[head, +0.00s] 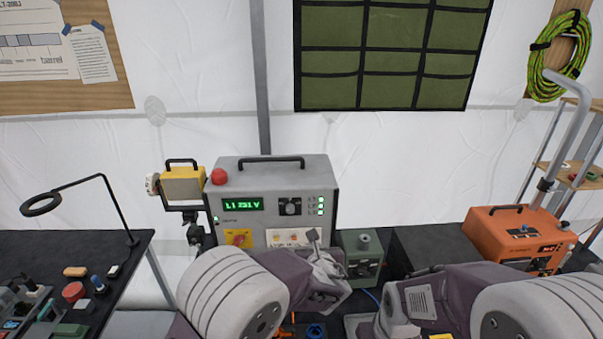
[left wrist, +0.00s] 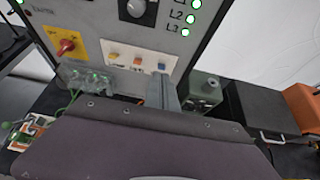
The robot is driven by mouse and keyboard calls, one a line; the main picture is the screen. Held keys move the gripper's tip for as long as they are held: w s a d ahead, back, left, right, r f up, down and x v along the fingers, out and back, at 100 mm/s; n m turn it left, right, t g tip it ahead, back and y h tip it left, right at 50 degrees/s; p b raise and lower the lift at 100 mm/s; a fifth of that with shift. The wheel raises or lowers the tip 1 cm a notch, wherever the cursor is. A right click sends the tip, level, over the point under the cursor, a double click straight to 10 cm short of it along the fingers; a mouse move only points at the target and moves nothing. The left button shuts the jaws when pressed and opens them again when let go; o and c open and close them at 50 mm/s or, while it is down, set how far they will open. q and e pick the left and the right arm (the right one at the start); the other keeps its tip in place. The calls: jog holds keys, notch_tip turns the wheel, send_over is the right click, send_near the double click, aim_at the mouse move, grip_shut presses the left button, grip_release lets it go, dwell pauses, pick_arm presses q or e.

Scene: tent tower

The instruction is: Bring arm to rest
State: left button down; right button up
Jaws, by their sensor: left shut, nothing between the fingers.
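My left arm comes in from the lower left in the head view. Its gripper (head: 322,262) is in front of the lower right part of a grey power unit (head: 270,180), shut and empty. In the left wrist view the shut fingers (left wrist: 165,92) stand before the unit's lower front panel (left wrist: 110,30). Whether they touch it I cannot tell. My right arm comes in from the lower right in the head view, and its fingers cannot be made out.
A green-grey box (head: 362,262) stands right of the unit, close to my left gripper. An orange case (head: 512,235) is at the right. A dark table at the left holds a ring lamp (head: 42,204) and small parts. A yellow device (head: 183,185) sits beside the unit.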

pick_arm(q)
jog(key=w+a+f+n+y+b, duration=0.1)
jog(key=w+a+n+y+b, duration=0.3)
jog(key=a, duration=0.7)
jog(key=s+a+f+n+g+y+b, duration=0.1)
jog(key=s+a+f+n+g+b, duration=0.3)
jog(key=a, duration=0.5)
jog(key=s+a+f+n+g+y+b, duration=0.1)
jog(key=s+a+f+n+b, duration=0.2)
jog(key=s+a+f+n, duration=0.5)
jog(key=s+a+f+n+g+h+b, duration=0.1)
jog(key=s+f+n+g+h, duration=0.2)
jog(key=s+n, duration=0.35)
jog(key=s+a+f+n+g+h+b, duration=0.1)
jog(key=s+f+n+g+b, duration=0.15)
jog(key=s+f+n, duration=0.45)
jog(key=s+d+n+h+p, duration=0.1)
jog(key=s+d+n+h, duration=0.1)
jog(key=d+n, duration=0.3)
jog(key=shift+s+d+r+n+g, duration=0.35)
jog(key=shift+s+d+r+n, duration=0.05)
jog(key=shift+s+n, duration=0.4)
